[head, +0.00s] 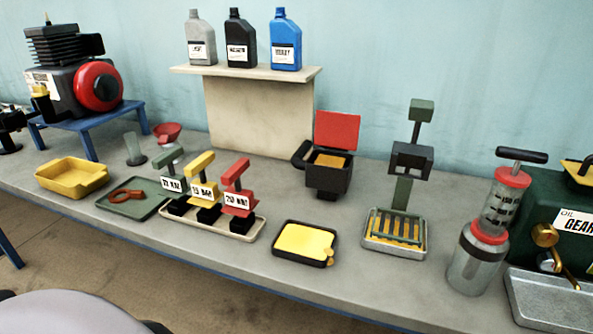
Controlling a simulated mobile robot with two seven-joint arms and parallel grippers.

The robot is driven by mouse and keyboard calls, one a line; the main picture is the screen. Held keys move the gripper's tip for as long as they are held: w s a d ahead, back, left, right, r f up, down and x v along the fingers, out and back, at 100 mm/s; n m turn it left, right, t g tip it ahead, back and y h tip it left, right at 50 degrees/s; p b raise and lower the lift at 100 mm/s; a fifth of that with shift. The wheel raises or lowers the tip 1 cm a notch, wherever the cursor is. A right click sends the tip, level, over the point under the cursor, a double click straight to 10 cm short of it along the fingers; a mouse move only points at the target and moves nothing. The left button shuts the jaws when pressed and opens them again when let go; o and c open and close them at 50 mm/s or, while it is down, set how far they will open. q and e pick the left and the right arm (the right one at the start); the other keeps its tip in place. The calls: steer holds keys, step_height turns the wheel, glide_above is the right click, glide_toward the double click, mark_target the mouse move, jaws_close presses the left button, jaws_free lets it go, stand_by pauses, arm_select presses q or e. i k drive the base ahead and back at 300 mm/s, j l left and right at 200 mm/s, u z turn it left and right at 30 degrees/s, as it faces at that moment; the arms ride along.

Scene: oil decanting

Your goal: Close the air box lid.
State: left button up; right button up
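The air box (327,181) is a black box on the bench, right of the wooden stand. Its red lid (337,130) stands open, about upright at the back of the box. A yellow-orange piece (329,160) shows inside the open top. A black loop-like part (300,153) sticks out at the box's left side. Neither of my grippers is in the head view.
A black tray with a yellow pad (303,240) lies in front of the box. Three labelled handled blocks (203,192) stand to its left. A green upright tool (402,190) stands to its right, beside a pump bottle (478,258). Bottles (238,40) stand on the shelf behind.

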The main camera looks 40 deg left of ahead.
mark_target(334, 128)
steer(key=u, duration=0.95)
